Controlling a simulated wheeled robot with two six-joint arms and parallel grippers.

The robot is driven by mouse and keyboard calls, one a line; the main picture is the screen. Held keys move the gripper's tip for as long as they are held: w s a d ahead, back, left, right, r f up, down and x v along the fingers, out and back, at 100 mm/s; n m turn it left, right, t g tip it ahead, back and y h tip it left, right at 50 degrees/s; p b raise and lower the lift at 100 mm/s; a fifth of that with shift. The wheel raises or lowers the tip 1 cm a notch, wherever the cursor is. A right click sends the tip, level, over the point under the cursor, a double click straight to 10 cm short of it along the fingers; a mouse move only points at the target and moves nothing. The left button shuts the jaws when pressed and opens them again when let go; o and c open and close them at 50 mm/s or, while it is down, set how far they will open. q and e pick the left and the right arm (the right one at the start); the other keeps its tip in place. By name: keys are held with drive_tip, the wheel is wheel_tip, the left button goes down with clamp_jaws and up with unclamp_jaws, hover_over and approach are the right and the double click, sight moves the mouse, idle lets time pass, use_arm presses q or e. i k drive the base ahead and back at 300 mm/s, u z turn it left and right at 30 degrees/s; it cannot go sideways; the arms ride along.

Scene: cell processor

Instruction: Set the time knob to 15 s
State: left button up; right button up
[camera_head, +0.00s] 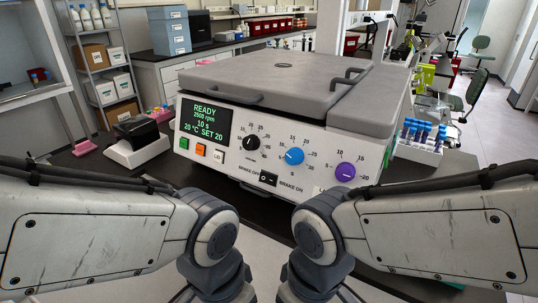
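The centrifuge-like processor (250,184) stands on the dark bench with its grey lid (275,75) closed. Its display (203,122) reads READY, 2500 rpm, 10 s, 20 °C SET 20. Three knobs sit on the front panel: a black knob (252,143), a blue knob (294,156) and a purple knob (345,172). The blue knob has a numbered scale around it; its knob label is too small to read. My two arms come in from the lower left and lower right, apart from the panel. Both grippers are below the picture's edge.
Green, orange and white buttons (201,149) and a black brake switch (268,179) share the panel. A small black-and-white device (137,140) stands to the left. A rack of blue-capped tubes (421,140) stands to the right. Nothing blocks the space before the knobs.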

sight(295, 156)
drive_tip(key=u, duration=1.6)
drive_tip(key=k, duration=0.7)
drive_tip(key=z, duration=0.95)
drive_tip(key=i, duration=0.5)
